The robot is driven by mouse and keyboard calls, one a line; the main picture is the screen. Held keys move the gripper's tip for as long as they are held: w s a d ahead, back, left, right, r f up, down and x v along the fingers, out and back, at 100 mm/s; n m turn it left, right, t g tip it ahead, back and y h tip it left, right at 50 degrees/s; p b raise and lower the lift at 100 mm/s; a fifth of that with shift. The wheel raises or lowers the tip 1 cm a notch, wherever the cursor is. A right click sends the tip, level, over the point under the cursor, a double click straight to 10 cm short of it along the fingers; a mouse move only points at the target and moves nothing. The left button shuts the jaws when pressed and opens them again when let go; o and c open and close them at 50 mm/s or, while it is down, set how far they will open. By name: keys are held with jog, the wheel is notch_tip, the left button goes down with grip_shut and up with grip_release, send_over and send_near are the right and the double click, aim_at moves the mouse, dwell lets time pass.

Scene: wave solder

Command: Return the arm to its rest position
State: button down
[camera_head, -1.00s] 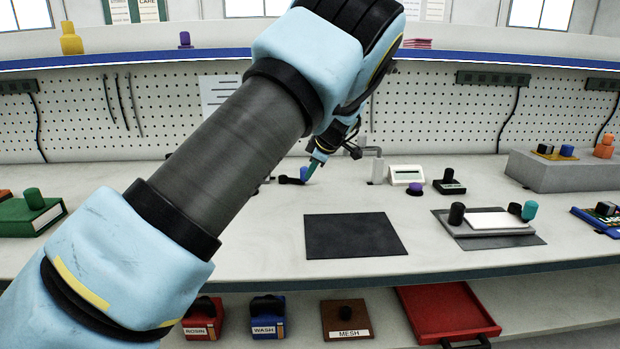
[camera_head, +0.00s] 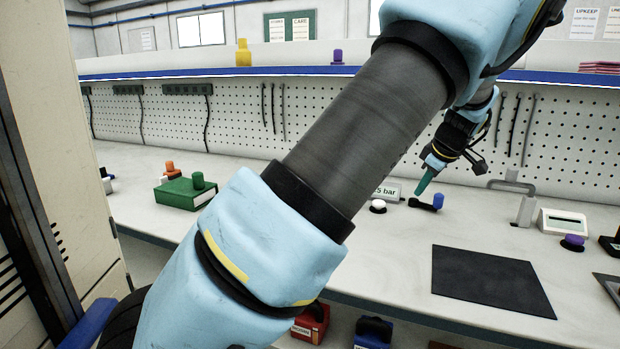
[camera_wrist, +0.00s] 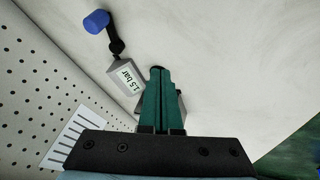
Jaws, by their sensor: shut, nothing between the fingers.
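My arm reaches across the head view from the lower left to the upper right, then bends down over the bench. My gripper (camera_head: 422,187) points down above the bench, its green fingers closed together with nothing between them. The gripper also fills the middle of the wrist view (camera_wrist: 162,75). Near its tip in the head view is a small black piece with a blue knob (camera_head: 438,201). The wrist view shows the blue knob (camera_wrist: 96,21) and a grey block labelled 1.5 bar (camera_wrist: 128,76). I cannot tell whether the fingertips touch anything.
A black mat (camera_head: 490,281) lies on the bench. A grey bent pipe (camera_head: 520,205) and a white display box (camera_head: 563,222) stand to the right. A green box (camera_head: 185,193) sits at the left. The pegboard wall (camera_head: 330,115) runs behind. The bench between green box and arm looks clear.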

jog(key=s+a+m+g+p, duration=0.2)
jog(key=a+m+g+p, duration=0.1)
jog(key=a, duration=1.8)
jog(key=s+a+m+g+h+p, duration=0.1)
jog(key=s+a+m, duration=0.5)
jog(key=s+a, duration=1.1)
jog(key=shift+r+m+p, duration=0.3)
jog(key=shift+m+p, duration=0.1)
jog(key=shift+p, duration=0.5)
